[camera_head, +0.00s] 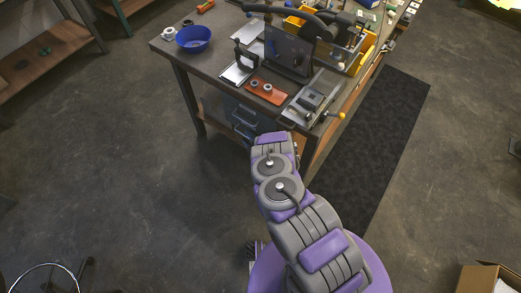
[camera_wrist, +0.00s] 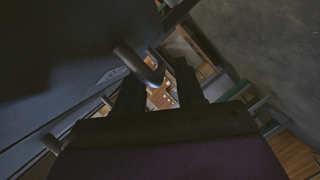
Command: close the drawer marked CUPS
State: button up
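A dark drawer unit (camera_head: 243,113) with light bar handles (camera_head: 244,124) sits under the workbench in the head view. In the wrist view a dark panel (camera_wrist: 60,75) fills the left side, with a small pale mark (camera_wrist: 112,74) too faint to read. A thick bar handle (camera_wrist: 137,66) stands out from it. My gripper (camera_wrist: 160,85) has its two dark fingers apart. The handle's end lies in front of the gap, close to the left finger; I cannot tell whether they touch. The fingers are hidden in the head view. I cannot tell which drawer is marked CUPS or how far it is out.
The workbench (camera_head: 217,62) carries a blue bowl (camera_head: 193,39), an orange-red plate (camera_head: 266,91), a grey vise-like tool (camera_head: 312,99) and yellow bins (camera_head: 358,58). A black mat (camera_head: 385,125) lies at right. The floor left of my arm is clear.

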jog(key=p+v, duration=0.2)
jog(key=v, duration=1.4)
jog(key=shift+d+p, duration=0.3)
jog(key=shift+d, duration=0.05)
jog(key=shift+w, duration=0.1)
